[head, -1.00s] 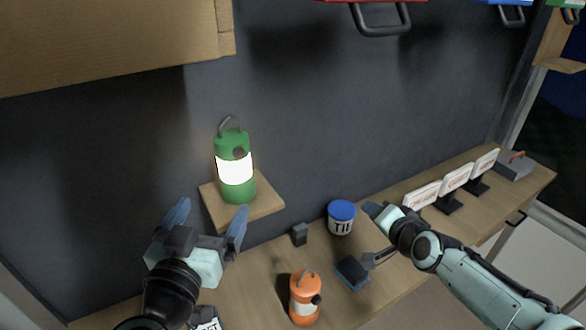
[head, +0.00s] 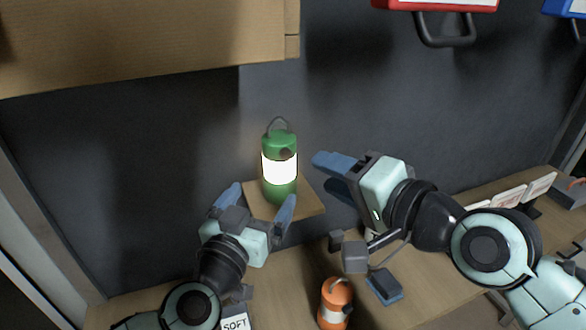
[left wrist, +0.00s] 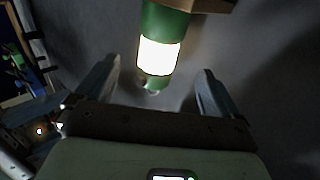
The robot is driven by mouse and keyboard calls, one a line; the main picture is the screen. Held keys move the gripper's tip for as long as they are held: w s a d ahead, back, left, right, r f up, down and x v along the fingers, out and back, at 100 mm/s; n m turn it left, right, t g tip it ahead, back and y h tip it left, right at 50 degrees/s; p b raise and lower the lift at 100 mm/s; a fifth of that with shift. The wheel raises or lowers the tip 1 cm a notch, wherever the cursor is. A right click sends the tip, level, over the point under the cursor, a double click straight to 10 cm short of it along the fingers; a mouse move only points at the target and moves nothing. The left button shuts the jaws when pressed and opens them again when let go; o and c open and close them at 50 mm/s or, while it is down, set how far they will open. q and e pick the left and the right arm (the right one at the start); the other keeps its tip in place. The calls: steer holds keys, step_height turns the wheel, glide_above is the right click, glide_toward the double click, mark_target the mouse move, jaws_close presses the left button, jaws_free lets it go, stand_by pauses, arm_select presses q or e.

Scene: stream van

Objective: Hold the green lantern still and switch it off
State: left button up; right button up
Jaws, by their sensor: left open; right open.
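The green lantern (head: 280,189) stands upright on a small wooden wall shelf (head: 312,205), its white band glowing. It has a dark handle on top and a dark knob on its upper side. My left gripper (head: 257,200) is open, in front of and below the lantern, fingers pointing toward it. In the left wrist view the lantern (left wrist: 160,55) shows ahead between the open fingers (left wrist: 158,85), not touched as far as I can tell. My right gripper (head: 328,178) is open to the right of the lantern, fingers pointing left toward it, with a gap between.
An orange lantern (head: 335,305) stands on the workbench (head: 290,275) below. A cardboard box (head: 140,40) hangs over the upper left. A red case (head: 440,4) with a dark handle is at the top. White signs (head: 510,200) stand at the right.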

mark_target(280, 168)
arm_select(q)
steer(key=x, duration=1)
steer(key=shift+w+d, duration=0.1)
steer(key=shift+w, duration=0.2)
steer(key=c, duration=1.1)
steer(key=shift+c, duration=0.6)
arm_select(e)
steer(key=shift+c, duration=1.2)
jaws_close()
steer(key=shift+f, duration=0.1)
